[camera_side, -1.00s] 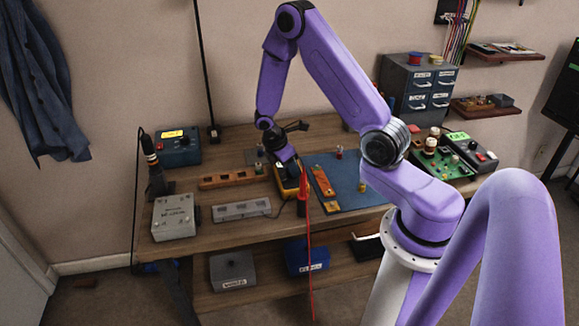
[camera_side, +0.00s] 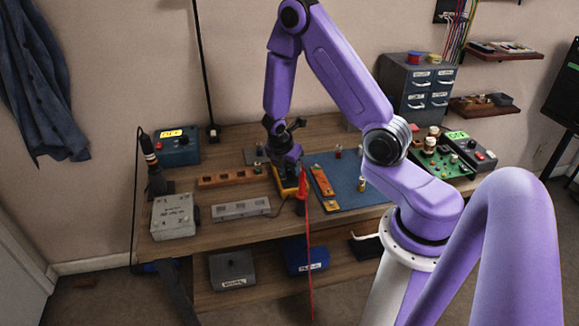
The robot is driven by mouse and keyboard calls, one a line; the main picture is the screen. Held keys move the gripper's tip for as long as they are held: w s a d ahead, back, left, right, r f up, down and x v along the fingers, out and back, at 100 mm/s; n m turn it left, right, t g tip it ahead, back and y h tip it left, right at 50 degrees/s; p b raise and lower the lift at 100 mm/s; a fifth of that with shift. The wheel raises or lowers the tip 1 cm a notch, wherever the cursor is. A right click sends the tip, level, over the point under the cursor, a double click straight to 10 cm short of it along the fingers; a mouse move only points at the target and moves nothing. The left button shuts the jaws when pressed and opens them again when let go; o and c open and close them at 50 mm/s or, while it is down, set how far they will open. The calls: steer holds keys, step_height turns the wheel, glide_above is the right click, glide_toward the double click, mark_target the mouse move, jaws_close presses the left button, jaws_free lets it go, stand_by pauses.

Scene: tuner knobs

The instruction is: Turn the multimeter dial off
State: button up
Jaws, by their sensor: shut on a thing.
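The yellow multimeter (camera_side: 285,193) lies on the workbench, left of the blue mat. A red test lead hangs from its right side over the bench's front edge. My gripper (camera_side: 287,178) points down over the multimeter and is shut on its dial. The dial itself and my fingertips are mostly hidden by the gripper body, so the dial's setting cannot be read.
A blue mat (camera_side: 345,170) with small parts lies to the right. A grey strip (camera_side: 241,208), an orange-brown rail (camera_side: 226,178) and a grey box (camera_side: 173,217) stand to the left. A soldering iron stand (camera_side: 157,182) and a blue power unit (camera_side: 177,148) are at the far left. A green circuit board (camera_side: 440,157) is at the right.

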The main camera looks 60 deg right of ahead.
steer(key=o, duration=1)
steer(key=v, duration=1.7)
steer(key=shift+a+r, duration=0.15)
steer(key=shift+a, duration=0.05)
steer(key=s+a+r+m+t+y, duration=0.1)
steer(key=s+a+r+m+y, duration=0.15)
steer(key=s+a, duration=0.7)
steer(key=s+a+m, duration=0.1)
steer(key=s, duration=0.3)
steer(key=s+a+m+y, duration=0.1)
steer(key=s+a, duration=0.1)
steer(key=s, duration=0.3)
steer(key=s+a+m+y, duration=0.1)
steer(key=s+a, duration=0.1)
steer(key=s, duration=0.3)
steer(key=shift+r+g, duration=0.25)
steer(key=shift+g, duration=0.15)
